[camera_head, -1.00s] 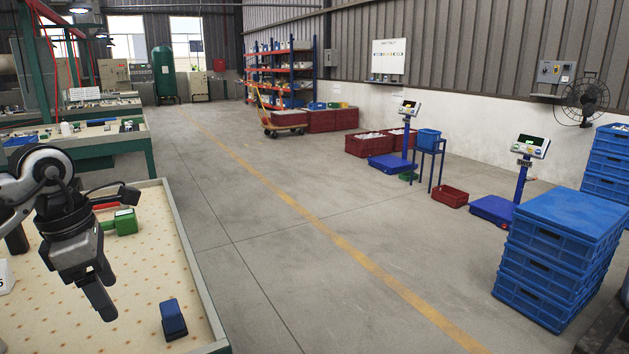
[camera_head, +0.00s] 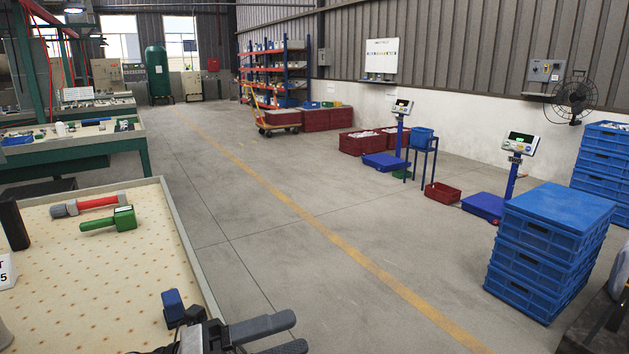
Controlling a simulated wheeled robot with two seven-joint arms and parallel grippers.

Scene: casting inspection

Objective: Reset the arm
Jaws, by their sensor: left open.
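My left gripper (camera_head: 296,333) is at the bottom middle of the head view. Its two dark fingers point right and are apart, with nothing seen between them. The fingers show past the right edge of the cream worktable (camera_head: 100,277), over the grey floor in the picture. The left arm behind it is mostly cut off by the bottom of the picture. My right gripper is not in view.
On the worktable lie a blue block (camera_head: 172,303), partly hidden by my arm, a green tool (camera_head: 110,220) and a red-handled tool (camera_head: 95,204). Stacked blue crates (camera_head: 545,250) stand at the right. The floor between is clear.

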